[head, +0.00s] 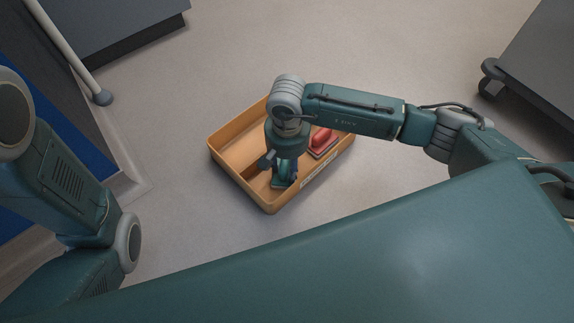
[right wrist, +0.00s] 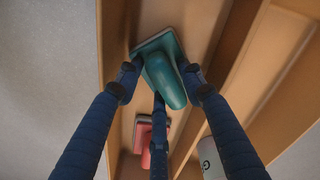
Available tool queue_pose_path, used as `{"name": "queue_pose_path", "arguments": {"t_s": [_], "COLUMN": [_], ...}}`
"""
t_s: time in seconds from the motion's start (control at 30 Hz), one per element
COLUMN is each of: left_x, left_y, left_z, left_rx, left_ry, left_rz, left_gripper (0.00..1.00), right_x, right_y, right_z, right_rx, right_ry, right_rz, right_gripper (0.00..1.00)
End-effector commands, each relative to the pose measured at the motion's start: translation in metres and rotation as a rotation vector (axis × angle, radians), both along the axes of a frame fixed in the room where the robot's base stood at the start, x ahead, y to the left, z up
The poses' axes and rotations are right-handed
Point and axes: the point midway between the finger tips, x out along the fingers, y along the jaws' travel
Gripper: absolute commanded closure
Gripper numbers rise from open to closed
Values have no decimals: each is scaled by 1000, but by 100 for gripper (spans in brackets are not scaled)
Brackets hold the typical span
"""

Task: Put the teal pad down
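The teal pad (right wrist: 166,80) is a flat block with a rounded grip, and it also shows in the head view (head: 279,183). It is inside the orange-tan crate (head: 230,136), low near the floor; I cannot tell whether it touches the floor. My right gripper (right wrist: 164,79) points down into the crate, its blue fingers closed around the grip from both sides. A dark middle finger lies behind it. My arm partly hides the crate in the head view. My left arm shows at the left, but its gripper is out of view.
A red pad (head: 322,140) lies in the crate, apart from the teal one; it also shows in the right wrist view (right wrist: 146,135). A divider runs along the crate. Grey wheeled furniture (head: 535,60) stands at the right. Grey floor around the crate is clear.

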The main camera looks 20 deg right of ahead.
Motion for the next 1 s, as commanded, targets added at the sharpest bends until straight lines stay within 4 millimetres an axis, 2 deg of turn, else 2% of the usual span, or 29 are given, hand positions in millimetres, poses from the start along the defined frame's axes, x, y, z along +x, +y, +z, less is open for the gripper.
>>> {"name": "queue_pose_path", "arguments": {"t_s": [0.37, 0.47, 0.8, 1.0], "left_x": [0, 0, 0, 0], "left_y": [0, 0, 0, 0], "left_z": [4, 14, 67, 85], "left_rx": [0, 0, 0, -1], "left_ry": [0, 0, 0, -1], "left_rz": [1, 1, 1, 1], "left_gripper": [17, 17, 17, 17], "right_x": [0, 1, 1, 0], "right_y": [0, 0, 0, -1], "right_z": [5, 17, 87, 115], "right_rx": [0, 0, 0, 0], "right_ry": [0, -2, -2, -1], "right_rz": [0, 1, 1, 1], "right_gripper": [51, 51, 51, 51]}}
